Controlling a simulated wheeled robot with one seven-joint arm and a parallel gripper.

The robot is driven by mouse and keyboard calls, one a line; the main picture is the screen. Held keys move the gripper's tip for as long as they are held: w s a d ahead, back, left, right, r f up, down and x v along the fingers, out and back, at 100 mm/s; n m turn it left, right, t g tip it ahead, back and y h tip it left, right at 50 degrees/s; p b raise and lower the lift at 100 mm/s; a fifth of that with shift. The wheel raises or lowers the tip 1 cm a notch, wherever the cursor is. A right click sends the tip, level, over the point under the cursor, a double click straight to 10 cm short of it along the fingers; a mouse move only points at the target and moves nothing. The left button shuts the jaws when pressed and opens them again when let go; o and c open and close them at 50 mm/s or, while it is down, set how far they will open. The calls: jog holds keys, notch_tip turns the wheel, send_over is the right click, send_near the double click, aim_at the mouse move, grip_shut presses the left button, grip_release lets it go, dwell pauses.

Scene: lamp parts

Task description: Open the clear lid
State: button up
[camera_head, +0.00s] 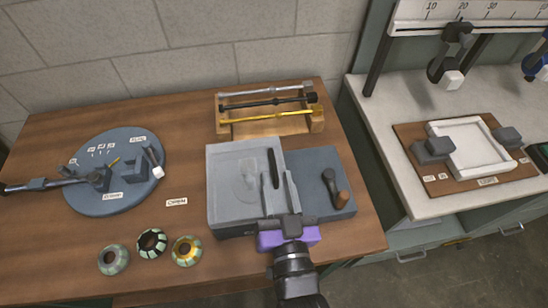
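A clear lid (228,165) lies flat over the left part of a blue-grey box on the wooden table. A pale, faint shape shows through it. A dark bar (273,160), apparently its handle, runs along the lid's right side. My gripper (277,178) reaches in from the front edge, over the box. Its two fingers are spread apart, with the dark bar just beyond and between their tips. I see nothing held. I cannot tell how high the fingers are above the box or whether they touch it.
A crank with a brown knob (342,198) sits on the box's right part. Behind stands a wooden rack (232,130) of rods. Left are a round blue-grey fixture (95,201) and several ringed parts (151,242). A white counter (410,190) is at right.

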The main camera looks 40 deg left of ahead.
aim_at(247, 174)
jog(key=shift+p+x, duration=0.5)
jog(key=shift+x, duration=2.1)
grip_shut()
jog(key=shift+s+a, duration=0.1)
